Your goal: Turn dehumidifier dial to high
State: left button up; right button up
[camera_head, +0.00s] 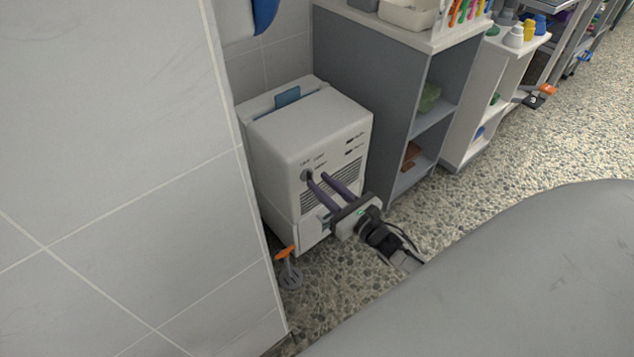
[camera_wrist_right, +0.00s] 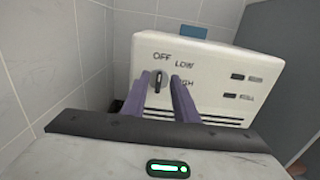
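The dehumidifier (camera_head: 290,135) is a white box on the floor against the tiled wall, with a vented front. Its dark dial (camera_wrist_right: 158,82) sits on the front panel (camera_wrist_right: 212,62), with OFF above, LOW to the upper right and HIGH at the right, partly covered by a finger. The dial's grip stands about upright, roughly toward OFF. My right gripper (camera_head: 317,178) is in front of the panel. In the right wrist view its two purple fingers (camera_wrist_right: 161,77) are apart, one on each side of the dial; contact is unclear. My left gripper is not in view.
A grey shelf unit (camera_head: 368,55) stands close on the right of the dehumidifier, with a white shelf (camera_head: 478,115) beyond it. An orange-handled tool (camera_head: 286,256) is by the dehumidifier's lower front. The tiled wall (camera_head: 110,150) fills the left. Pebbled floor (camera_head: 480,175) lies open at right.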

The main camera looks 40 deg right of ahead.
aim_at(309, 177)
jog(key=shift+w+a, duration=0.1)
jog(key=shift+w, duration=1.2)
grip_shut()
